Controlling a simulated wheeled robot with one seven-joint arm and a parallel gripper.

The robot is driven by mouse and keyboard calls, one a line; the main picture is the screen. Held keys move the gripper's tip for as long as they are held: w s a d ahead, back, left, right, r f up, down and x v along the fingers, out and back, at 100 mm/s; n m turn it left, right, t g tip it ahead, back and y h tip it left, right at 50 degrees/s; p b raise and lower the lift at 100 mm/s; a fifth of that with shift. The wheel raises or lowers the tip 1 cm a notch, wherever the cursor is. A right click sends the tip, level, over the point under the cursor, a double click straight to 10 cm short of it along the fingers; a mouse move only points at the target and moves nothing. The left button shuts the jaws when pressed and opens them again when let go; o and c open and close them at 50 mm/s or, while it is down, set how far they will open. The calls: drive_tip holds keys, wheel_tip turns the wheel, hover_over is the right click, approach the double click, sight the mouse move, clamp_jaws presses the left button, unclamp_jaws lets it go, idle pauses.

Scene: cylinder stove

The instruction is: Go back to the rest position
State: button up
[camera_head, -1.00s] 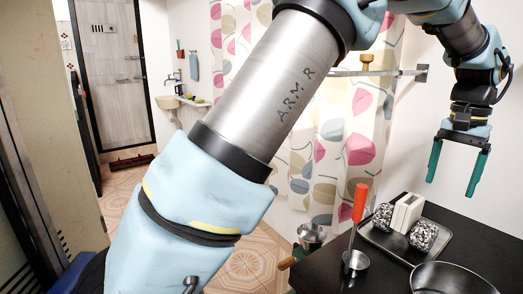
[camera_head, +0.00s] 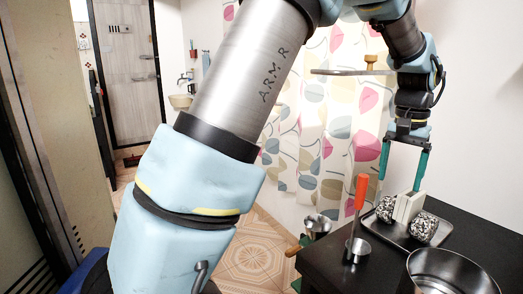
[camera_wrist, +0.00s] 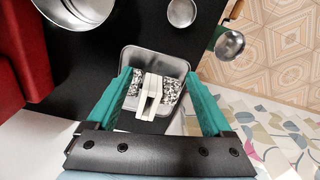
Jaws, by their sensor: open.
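My gripper (camera_head: 402,184) has two green fingers, spread apart, pointing down. It is above the small metal tray on the black counter. In the wrist view my gripper (camera_wrist: 158,95) shows its fingers on both sides of the tray (camera_wrist: 180,66), with nothing held between them. In the head view the tray (camera_head: 440,238) carries a white block-like holder (camera_head: 406,207) and two black-and-white speckled pieces (camera_head: 424,229). The white holder also shows in the wrist view (camera_wrist: 150,92).
The black counter (camera_head: 330,267) holds a metal pot (camera_head: 452,275) and a small metal cup (camera_head: 357,250) with an orange-handled tool (camera_head: 361,190). A small pan (camera_head: 317,226) is at the counter's left edge.

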drive_tip(key=w+a+f+n, duration=0.2)
drive_tip(key=a, duration=0.8)
drive_tip(key=w+a+f+n, duration=0.1)
drive_tip(key=w+a+n, duration=0.15)
drive_tip(key=a, duration=0.65)
drive_tip(key=s+a+f+n, duration=0.1)
drive_tip(key=s+a, duration=0.3)
drive_tip(key=a, duration=0.6)
drive_tip(key=s+a+f+n+t, duration=0.1)
drive_tip(key=s+a+f+n, duration=0.1)
drive_tip(key=a, duration=0.8)
wheel_tip(320, 180, down, 2)
drive_tip(key=shift+s+f, duration=0.15)
drive_tip(key=shift+s, duration=0.7)
